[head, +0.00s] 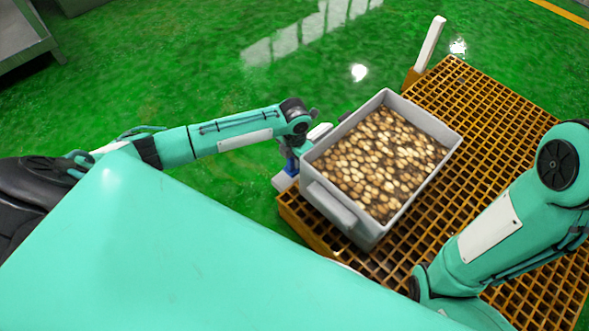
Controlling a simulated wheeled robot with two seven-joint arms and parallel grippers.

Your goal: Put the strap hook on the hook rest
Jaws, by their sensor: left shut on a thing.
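My left gripper (294,157) is at the near left side of the grey crate, with its fingers pointing down and partly hidden by its own wrist. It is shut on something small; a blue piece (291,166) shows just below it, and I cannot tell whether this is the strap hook. A pale block (284,182) sits right under the blue piece, beside the crate at the platform's left corner. I cannot tell for sure whether it is the hook rest. My right arm comes in from the right, and its gripper is hidden behind my body.
The grey crate (347,238), full of brown and tan round pieces, stands on an orange grating platform (490,110). A white post (430,44) on an orange-brown foot rises at the platform's far corner. Open green floor lies left and behind. A grey structure (25,35) stands far left.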

